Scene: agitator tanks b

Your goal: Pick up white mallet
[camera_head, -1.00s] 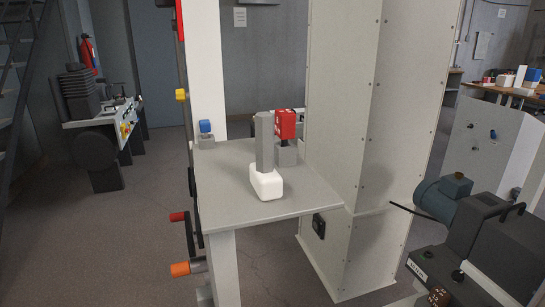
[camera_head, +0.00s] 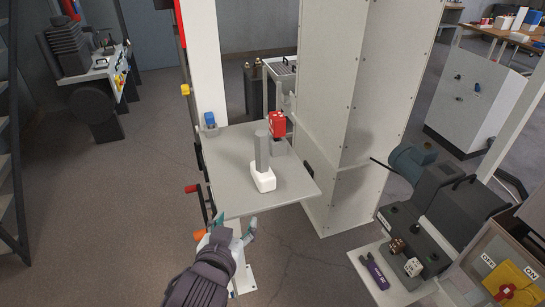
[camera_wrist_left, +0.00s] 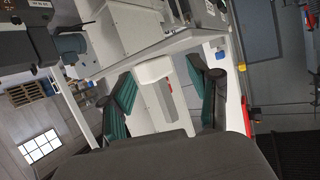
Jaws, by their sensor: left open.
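My left gripper (camera_head: 234,226) is in front of the table's near edge, in the lower middle of the head view. It is open and empty, apart from the mallet. In the left wrist view the picture is roughly upside down, and the mallet's white head (camera_wrist_left: 155,68) appears between the spread green-padded fingers of the gripper (camera_wrist_left: 163,95). My right gripper is not in view.
A tall beige cabinet (camera_head: 350,110) borders the table's right. Red-handled controls (camera_head: 193,188) stick out at its left edge.

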